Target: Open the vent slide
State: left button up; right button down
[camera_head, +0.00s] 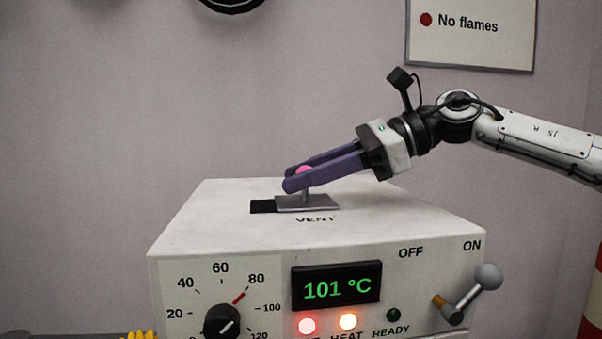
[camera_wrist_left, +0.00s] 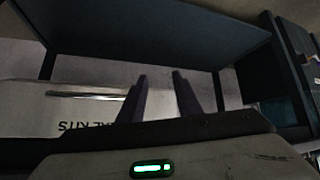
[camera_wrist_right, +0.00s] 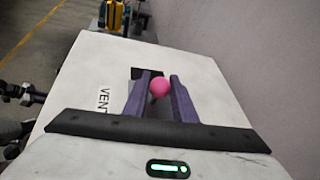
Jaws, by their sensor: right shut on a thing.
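The vent slide (camera_head: 318,204) is a grey metal plate on top of a white box (camera_head: 215,222), above the label VENT. A dark slot (camera_head: 263,207) shows open at the plate's left end. A pink ball knob (camera_head: 303,169) stands on a short post on the plate. My right gripper (camera_head: 292,177) comes in from the right and is shut on the pink knob. In the right wrist view the knob (camera_wrist_right: 159,87) sits between the purple fingertips. My left gripper (camera_wrist_left: 159,80) shows only in its own wrist view, with fingers apart and nothing between them.
The box front has a dial (camera_head: 222,322), a display (camera_head: 337,287) reading 101 °C, lit red and orange lamps, and a lever (camera_head: 468,294) at the right. A "No flames" sign (camera_head: 470,35) hangs on the wall. Under my left gripper is a drawer-like white surface (camera_wrist_left: 60,115).

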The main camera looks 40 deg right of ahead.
aim_at(330, 199)
jog(key=s+d+b, duration=0.2)
jog(key=d, duration=0.1)
jog(key=shift+s+d+f, duration=0.15)
jog(key=shift+s+d, duration=0.2)
jog(key=shift+d, duration=0.05)
jog(key=shift+d+r, duration=0.1)
jog(key=shift+r, duration=0.1)
jog(key=c, duration=1.5)
grip_release()
jog(key=shift+s+d, duration=0.15)
jog(key=shift+s, duration=0.05)
jog(key=shift+o, duration=0.2)
jog(key=b+v, duration=0.1)
jog(key=v, duration=0.9)
jog(key=shift+s+r, duration=0.1)
